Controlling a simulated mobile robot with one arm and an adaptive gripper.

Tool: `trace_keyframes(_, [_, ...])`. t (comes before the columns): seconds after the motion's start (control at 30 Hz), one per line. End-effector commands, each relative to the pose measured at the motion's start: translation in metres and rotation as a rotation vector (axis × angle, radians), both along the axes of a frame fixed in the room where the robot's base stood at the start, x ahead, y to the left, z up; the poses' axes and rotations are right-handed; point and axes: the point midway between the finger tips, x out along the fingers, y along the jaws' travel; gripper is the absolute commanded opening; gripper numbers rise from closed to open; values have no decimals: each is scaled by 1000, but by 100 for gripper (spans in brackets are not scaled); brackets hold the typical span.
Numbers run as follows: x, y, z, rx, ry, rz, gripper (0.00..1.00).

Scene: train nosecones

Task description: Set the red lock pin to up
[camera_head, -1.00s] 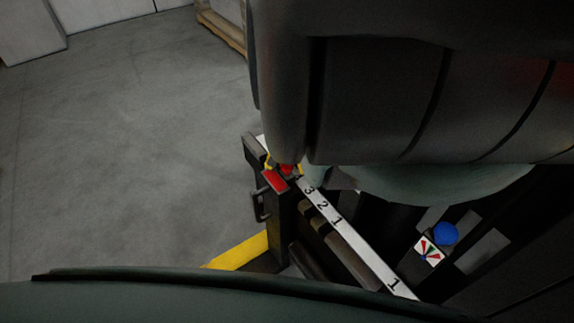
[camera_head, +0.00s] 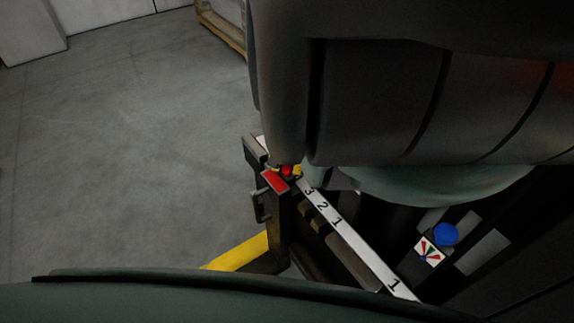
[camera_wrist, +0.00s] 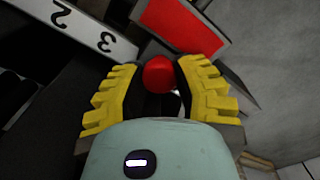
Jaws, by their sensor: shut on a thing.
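The red lock pin (camera_wrist: 159,73) shows its rounded red head between the yellow fingers of my gripper (camera_wrist: 160,88) in the wrist view. The fingers are shut on the pin, one on each side of it. In the head view a small part of the red pin (camera_head: 287,170) shows between the yellow fingertips (camera_head: 285,169), just below my arm. A red plate (camera_head: 275,181) lies beside the pin; it also shows in the wrist view (camera_wrist: 183,25) behind the pin. The pin's shaft is mostly hidden.
A white strip marked with numbers (camera_head: 349,238) runs from the pin toward the lower right. A blue ball knob (camera_head: 445,234) stands near a small marked plate (camera_head: 430,252). A dark handle (camera_head: 260,205) and a yellow bar (camera_head: 238,251) are at left. Open floor (camera_head: 120,150) lies further left.

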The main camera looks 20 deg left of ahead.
Motion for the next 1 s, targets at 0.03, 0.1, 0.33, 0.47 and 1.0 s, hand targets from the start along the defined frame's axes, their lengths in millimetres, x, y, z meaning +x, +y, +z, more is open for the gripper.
trace_keyframes(0.03, [0,0,0,0,-1,0,0])
trace_keyframes(0.1, [0,0,2,0,0,0,0])
trace_keyframes(0.33, [0,0,30,0,2,1,0])
trace_keyframes(0.47, [0,0,36,1,2,1,0])
trace_keyframes(1.0, [0,0,34,1,1,2,58])
